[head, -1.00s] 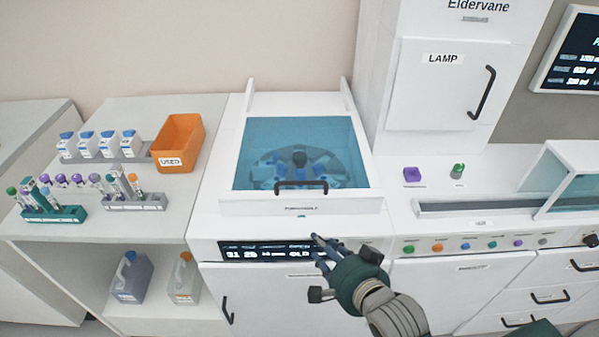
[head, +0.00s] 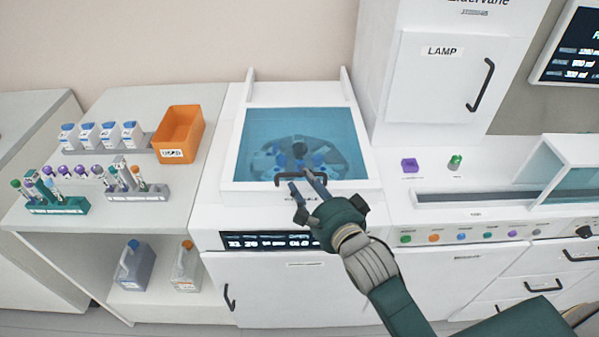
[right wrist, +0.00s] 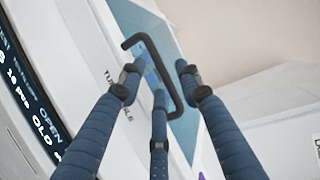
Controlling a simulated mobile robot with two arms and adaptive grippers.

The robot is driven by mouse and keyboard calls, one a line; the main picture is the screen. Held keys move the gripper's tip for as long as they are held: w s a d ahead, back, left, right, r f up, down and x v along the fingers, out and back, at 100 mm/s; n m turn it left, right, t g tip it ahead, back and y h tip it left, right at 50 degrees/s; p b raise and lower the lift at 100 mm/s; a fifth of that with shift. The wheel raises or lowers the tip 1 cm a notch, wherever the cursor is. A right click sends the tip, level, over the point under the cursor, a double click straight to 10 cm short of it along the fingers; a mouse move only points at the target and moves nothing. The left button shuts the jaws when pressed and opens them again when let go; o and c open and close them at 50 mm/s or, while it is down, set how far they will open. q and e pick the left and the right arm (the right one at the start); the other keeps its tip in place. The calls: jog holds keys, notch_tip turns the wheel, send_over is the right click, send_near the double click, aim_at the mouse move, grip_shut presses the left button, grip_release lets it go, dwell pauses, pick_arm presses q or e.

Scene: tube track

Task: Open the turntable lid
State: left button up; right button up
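The turntable lid (head: 260,130) is a clear blue pane in a white frame on the white cabinet, and it is closed. The round turntable (head: 330,150) shows dimly through it. The lid's black handle (head: 281,176) is at the front edge, partly hidden by my fingers. My right gripper (head: 302,181) is open at the handle, its fingers spread. In the right wrist view, the handle (right wrist: 165,65) lies between the spread fingertips of the right gripper (right wrist: 157,80). I cannot tell whether they touch it. My left gripper is not in view.
A dark display (head: 265,241) is on the cabinet front below the lid. To the left, a bench holds tube racks (head: 55,205) and an orange bin (head: 178,135). To the right are a tall LAMP cabinet (head: 440,85) and a counter with coloured buttons (head: 461,236).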

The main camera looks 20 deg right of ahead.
aim_at(300, 173)
jog(key=shift+x, duration=1.65)
grip_shut()
